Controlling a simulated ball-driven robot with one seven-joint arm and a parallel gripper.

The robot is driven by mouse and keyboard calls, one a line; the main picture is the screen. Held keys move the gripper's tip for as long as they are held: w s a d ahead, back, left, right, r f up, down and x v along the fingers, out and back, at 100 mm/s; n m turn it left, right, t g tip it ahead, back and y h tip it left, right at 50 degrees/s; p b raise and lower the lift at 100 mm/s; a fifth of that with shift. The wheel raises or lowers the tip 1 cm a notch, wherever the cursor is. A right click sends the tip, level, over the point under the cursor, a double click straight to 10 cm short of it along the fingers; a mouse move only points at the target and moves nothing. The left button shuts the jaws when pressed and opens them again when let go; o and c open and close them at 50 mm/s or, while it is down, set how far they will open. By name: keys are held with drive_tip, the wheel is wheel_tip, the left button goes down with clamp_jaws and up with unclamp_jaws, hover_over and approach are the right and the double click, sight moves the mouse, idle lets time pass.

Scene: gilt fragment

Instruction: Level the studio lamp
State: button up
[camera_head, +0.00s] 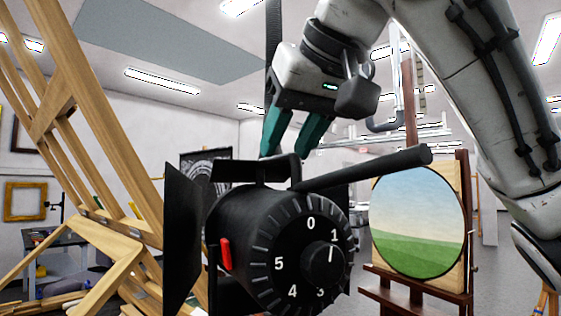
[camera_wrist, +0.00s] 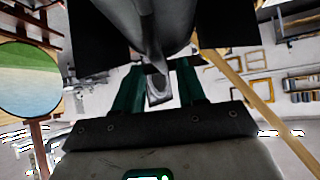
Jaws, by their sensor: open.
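The studio lamp (camera_head: 262,235) is black, with a round rear face numbered around a central knob (camera_head: 323,264) and a red switch (camera_head: 225,254) on its side. A long dark handle (camera_head: 370,168) slants up to the right from its top. My gripper (camera_head: 287,152) is open, its green fingers pointing down just above the lamp's top bracket (camera_head: 250,168). In the wrist view a grey bar (camera_wrist: 157,85) from the lamp shows in the gap between the fingers (camera_wrist: 158,90). I cannot tell whether it lies between them or nearer the camera. No contact is clear.
A tall wooden easel frame (camera_head: 95,130) leans close on the left. A round landscape painting (camera_head: 418,222) stands on an easel at right. A black barn-door flap (camera_head: 183,235) sticks out left of the lamp. A low worktable (camera_head: 60,240) stands further back left.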

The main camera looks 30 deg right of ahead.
drive_tip(key=b+v, duration=0.1)
drive_tip(key=v, duration=0.5)
drive_tip(key=shift+s+r, duration=0.2)
drive_tip(key=shift+s, duration=0.1)
